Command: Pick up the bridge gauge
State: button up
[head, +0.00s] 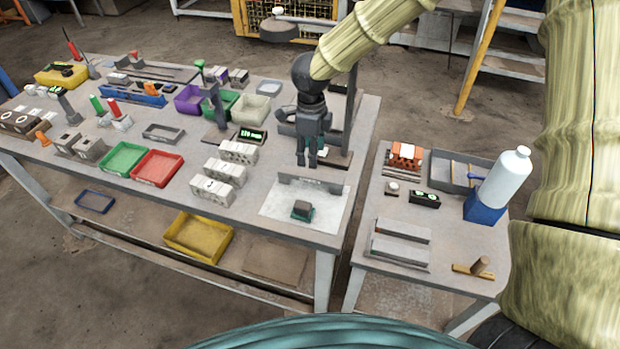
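My gripper (307,162) points down over the back of the white sheet (273,209) at the right end of the large bench. Its fingers look close together; whether they are open or shut is too small to tell. A long grey bar (311,183) stands on the sheet below and just in front of the fingers, and its shape suggests the bridge gauge. I see no contact between it and my gripper. A small dark block on a green base (302,210) sits on the sheet nearer the front edge.
Pale hollow blocks (220,182) stand in a row left of the sheet. Red (157,167) and green (126,158) trays lie farther left. A small side table (455,240) on the right holds a white bottle (505,178), an orange brick (406,156) and grey bars (401,242).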

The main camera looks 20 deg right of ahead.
send_over(311, 174)
notch_tip(311, 174, down, 4)
jog(key=shift+d+f+p, duration=0.1)
jog(key=shift+d+p, duration=0.05)
jog(key=shift+p, duration=0.2)
jog(key=shift+f+p, duration=0.35)
jog(key=shift+f, duration=0.15)
jog(key=shift+f+p, duration=0.8)
jog(key=shift+f, duration=1.45)
jog(key=shift+c, duration=0.4)
grip_shut()
